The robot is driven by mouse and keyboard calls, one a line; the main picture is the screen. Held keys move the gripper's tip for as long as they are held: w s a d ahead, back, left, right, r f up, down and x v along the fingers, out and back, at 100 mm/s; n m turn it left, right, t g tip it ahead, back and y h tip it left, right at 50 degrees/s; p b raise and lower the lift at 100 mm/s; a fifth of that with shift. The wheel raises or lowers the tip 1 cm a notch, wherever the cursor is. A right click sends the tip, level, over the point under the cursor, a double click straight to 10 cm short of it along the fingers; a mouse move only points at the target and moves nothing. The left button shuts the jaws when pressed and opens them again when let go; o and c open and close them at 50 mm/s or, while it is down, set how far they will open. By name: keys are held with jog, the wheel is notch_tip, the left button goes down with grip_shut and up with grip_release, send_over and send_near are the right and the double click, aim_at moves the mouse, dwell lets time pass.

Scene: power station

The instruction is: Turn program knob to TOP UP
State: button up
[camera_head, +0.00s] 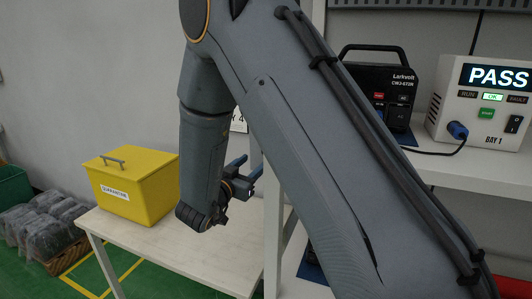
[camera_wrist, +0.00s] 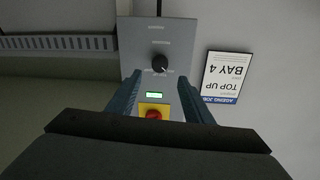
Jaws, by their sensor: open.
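The program knob (camera_wrist: 159,63) is a round black knob on a grey wall panel (camera_wrist: 145,38) in the wrist view, which shows the scene upside down. A light mark shows near the knob's edge, but I cannot read its setting. A green display (camera_wrist: 154,95) and a red knob on a yellow plate (camera_wrist: 153,113) sit on the same panel. My gripper (camera_wrist: 158,78) is open and empty, its fingers at either side of the picture of the panel, apart from the knob. In the head view my gripper (camera_head: 248,174) is above the white table; my arm hides the panel.
A yellow box (camera_head: 133,185) stands on the white table (camera_head: 180,245). A black Larkvolt unit (camera_head: 385,85) and a tester reading PASS (camera_head: 485,100) stand on the right shelf.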

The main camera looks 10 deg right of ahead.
jog(key=p+x, duration=0.2)
jog(key=x, duration=0.5)
jog(key=shift+w, duration=0.2)
jog(key=shift+d, duration=0.15)
jog(key=shift+c, duration=0.5)
jog(key=c, duration=1)
jog(key=shift+m, duration=0.3)
jog(key=shift+m+y+b, duration=0.4)
jog(key=shift+m+b, duration=3.6)
jog(key=shift+m, duration=0.4)
jog(key=shift+s, duration=0.1)
